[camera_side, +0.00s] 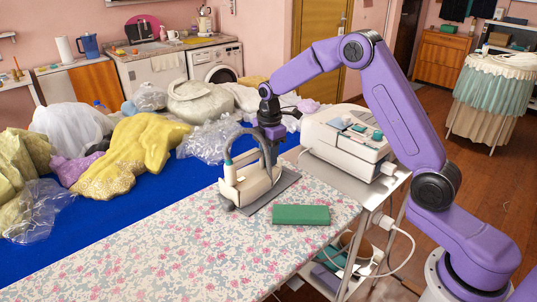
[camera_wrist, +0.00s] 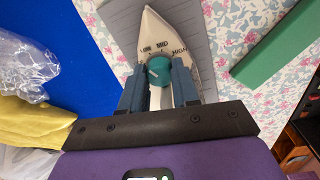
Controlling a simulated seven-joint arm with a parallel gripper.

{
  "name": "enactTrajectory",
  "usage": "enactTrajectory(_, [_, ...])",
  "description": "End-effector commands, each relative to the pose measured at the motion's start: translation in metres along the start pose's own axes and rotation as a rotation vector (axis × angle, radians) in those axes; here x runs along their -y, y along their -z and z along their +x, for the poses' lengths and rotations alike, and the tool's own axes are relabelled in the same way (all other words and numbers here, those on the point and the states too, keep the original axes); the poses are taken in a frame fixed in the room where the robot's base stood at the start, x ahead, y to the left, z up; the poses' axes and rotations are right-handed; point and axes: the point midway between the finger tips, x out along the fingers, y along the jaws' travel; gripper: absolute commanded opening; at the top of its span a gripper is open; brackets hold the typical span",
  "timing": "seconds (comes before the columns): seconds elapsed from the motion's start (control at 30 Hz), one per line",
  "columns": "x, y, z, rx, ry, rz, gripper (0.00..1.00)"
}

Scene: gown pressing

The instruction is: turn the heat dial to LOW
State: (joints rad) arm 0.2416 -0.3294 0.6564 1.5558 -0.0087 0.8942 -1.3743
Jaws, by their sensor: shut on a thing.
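A white and grey iron (camera_side: 250,183) sits on a grey mat (camera_side: 276,190) on the flowered board. In the wrist view the iron's pale tip (camera_wrist: 158,28) points up, with LOW, MID and HIGH printed left to right. The teal heat dial (camera_wrist: 158,71) lies below these words, with a pale mark on its left part; I cannot tell exactly which word it points to. My gripper (camera_wrist: 159,82) has its two blue-grey fingers on either side of the dial and is shut on it. In the side view my gripper (camera_side: 270,142) is over the iron, and the dial is hidden.
A green block (camera_side: 301,214) lies in front of the mat. A white machine (camera_side: 346,140) stands on a metal stand behind right. Yellow cloth (camera_side: 130,158) and clear plastic bags (camera_side: 208,138) lie on the blue surface to the left. The board's flowered front (camera_side: 190,245) is clear.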

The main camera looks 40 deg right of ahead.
Motion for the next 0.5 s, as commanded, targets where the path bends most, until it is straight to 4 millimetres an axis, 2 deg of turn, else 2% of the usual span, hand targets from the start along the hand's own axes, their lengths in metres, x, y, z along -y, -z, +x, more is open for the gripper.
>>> enactTrajectory(0.2, [-0.0003, 0.0001, -0.0004, 0.003, -0.002, 0.102, 0.00])
enactTrajectory(0.5, [-0.0003, 0.0004, -0.0004, 0.005, -0.002, 0.152, 0.00])
